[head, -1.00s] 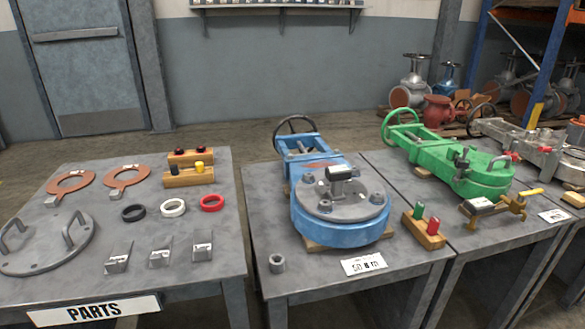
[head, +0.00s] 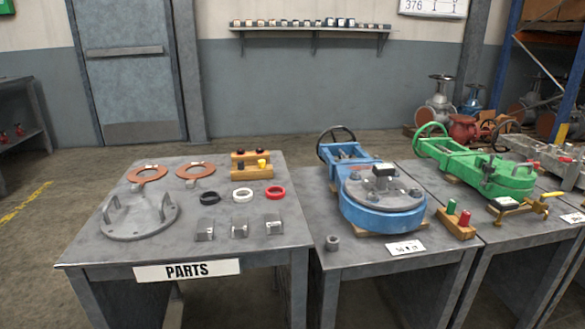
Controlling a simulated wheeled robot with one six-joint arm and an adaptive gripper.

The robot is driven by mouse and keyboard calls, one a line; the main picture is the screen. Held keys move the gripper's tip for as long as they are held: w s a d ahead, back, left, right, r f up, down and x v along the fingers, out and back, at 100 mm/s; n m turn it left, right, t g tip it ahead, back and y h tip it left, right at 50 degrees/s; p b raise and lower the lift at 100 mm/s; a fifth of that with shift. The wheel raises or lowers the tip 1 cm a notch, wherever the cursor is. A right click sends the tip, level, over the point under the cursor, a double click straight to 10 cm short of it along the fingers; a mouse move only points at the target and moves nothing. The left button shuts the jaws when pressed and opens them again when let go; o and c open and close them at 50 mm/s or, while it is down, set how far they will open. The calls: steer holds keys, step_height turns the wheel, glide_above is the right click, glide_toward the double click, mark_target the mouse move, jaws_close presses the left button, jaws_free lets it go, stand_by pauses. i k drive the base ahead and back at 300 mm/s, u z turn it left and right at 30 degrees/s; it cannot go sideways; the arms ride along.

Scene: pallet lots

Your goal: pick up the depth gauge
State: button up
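I cannot tell for certain which item is the depth gauge. A brass-coloured tool (head: 520,206) with a pale-faced block and a yellow lever lies on the right table, in front of the green valve (head: 490,174). A small dark and grey block (head: 384,172) stands on the round grey cover of the blue valve (head: 382,217). Three small grey metal pieces (head: 239,229) sit in a row near the front of the parts table (head: 100,252). My gripper is not in view.
The parts table also holds a grey handled disc (head: 140,222), copper rings (head: 147,174), black, white and red rings (head: 242,195) and a wooden block with knobs (head: 252,172). A wooden block with green and red pegs (head: 457,222) stands right of the blue valve. Floor at left is clear.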

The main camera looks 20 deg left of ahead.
mark_target(382, 171)
steer(key=u, duration=0.65)
steer(key=i, duration=1)
